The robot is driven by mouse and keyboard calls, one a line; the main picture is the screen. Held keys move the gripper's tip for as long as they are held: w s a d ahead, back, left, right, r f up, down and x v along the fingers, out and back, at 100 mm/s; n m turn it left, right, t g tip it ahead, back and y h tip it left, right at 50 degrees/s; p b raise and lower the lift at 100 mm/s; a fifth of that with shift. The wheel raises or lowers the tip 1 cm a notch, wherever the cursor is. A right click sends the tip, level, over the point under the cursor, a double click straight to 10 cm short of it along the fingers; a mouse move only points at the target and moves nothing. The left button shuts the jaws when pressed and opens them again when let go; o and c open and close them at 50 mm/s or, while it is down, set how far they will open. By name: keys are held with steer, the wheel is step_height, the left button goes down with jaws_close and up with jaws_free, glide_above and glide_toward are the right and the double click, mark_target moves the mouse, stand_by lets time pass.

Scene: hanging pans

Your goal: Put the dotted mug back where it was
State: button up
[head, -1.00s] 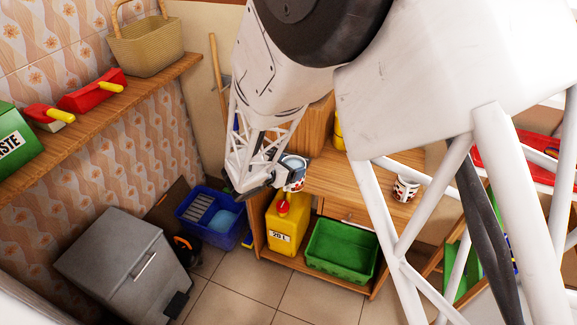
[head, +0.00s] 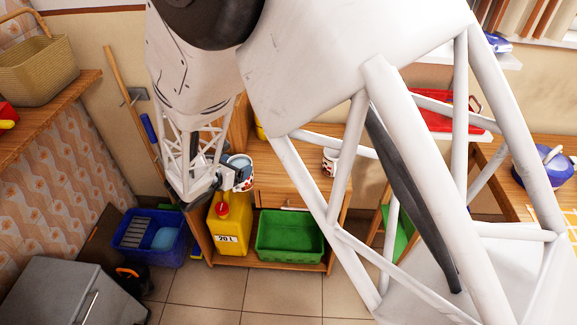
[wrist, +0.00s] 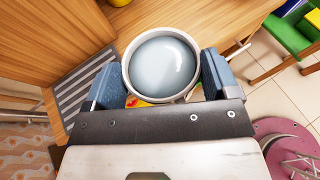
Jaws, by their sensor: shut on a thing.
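My gripper (head: 230,178) is shut on a white mug (head: 244,174) with red and dark marks, held at the left end of the wooden cabinet. In the wrist view the mug (wrist: 161,66) sits between the two blue finger pads (wrist: 160,82), and I look down on its rim and pale inside. Its marks are too small to tell clearly as dots. A second white mug (head: 329,162) with dark and red marks stands on the wooden cabinet top (head: 285,182), partly hidden by my arm.
Below the cabinet top are a yellow 20 L canister (head: 230,225) and a green crate (head: 290,252). A blue crate (head: 150,256) stands on the floor at left. A tall wooden panel rises at the cabinet's left end. The cabinet top between the mugs looks clear.

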steer(key=d+m+g+h, duration=0.2)
steer(key=d+m+h, duration=0.1)
steer(key=d, duration=1.6)
steer(key=shift+s+d+m+h, duration=0.2)
steer(key=shift+s+m+h, duration=0.05)
steer(key=shift+m+h, duration=0.05)
steer(key=shift+w, duration=0.15)
steer(key=w+a, duration=0.2)
steer(key=w, duration=0.5)
steer(key=w+a+f, duration=0.1)
steer(key=w+a, duration=0.2)
steer(key=w, duration=0.5)
steer(key=shift+f, duration=0.3)
steer(key=shift+f, duration=1.75)
steer(key=shift+f, duration=0.1)
